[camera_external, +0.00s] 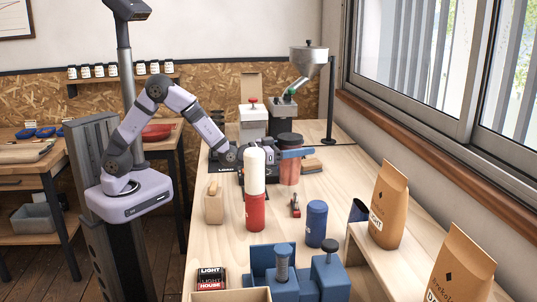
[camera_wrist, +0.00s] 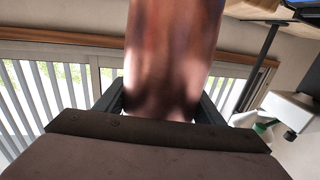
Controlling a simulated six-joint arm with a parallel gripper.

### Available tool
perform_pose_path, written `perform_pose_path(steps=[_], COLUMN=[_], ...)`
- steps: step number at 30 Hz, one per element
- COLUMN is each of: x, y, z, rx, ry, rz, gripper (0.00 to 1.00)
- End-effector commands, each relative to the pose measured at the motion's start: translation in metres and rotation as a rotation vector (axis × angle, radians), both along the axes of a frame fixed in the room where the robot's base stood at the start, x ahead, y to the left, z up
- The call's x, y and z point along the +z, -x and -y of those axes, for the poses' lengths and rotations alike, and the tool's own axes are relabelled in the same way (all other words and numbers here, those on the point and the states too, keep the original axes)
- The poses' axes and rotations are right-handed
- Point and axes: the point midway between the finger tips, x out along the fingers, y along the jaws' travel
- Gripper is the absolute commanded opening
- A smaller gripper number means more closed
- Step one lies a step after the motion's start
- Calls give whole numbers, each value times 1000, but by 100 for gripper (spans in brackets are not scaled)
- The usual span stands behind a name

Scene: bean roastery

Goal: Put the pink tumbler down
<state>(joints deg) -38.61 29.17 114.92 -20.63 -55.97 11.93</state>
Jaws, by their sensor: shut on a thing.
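The pink tumbler (camera_external: 289,172) is a translucent reddish-pink cylinder with a dark lid, upright at the far middle of the wooden table. My gripper (camera_external: 278,156) reaches in from the left and is shut on it. In the wrist view the tumbler (camera_wrist: 172,55) fills the middle, blurred and close, between the two dark fingers of my gripper (camera_wrist: 160,104). I cannot tell whether its base touches the table. A white and red bottle (camera_external: 255,195) stands in front and hides part of my wrist.
A blue cylinder (camera_external: 316,223), a small red item (camera_external: 295,206) and a wooden block (camera_external: 213,203) stand nearby. Paper bags (camera_external: 388,205) stand at the right. A hopper machine (camera_external: 308,65) is behind. Bare table (camera_external: 345,170) lies right of the tumbler.

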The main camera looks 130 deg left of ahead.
Motion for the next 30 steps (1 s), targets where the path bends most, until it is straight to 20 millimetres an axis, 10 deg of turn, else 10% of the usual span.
perform_pose_path(steps=[25, 26, 30], x=[-44, -44, -43], y=[0, 0, 0], z=[0, 0, 0], rx=[0, 0, 0], ry=[-2, 1, 1], rz=[1, -1, -2], gripper=[19, 69, 81])
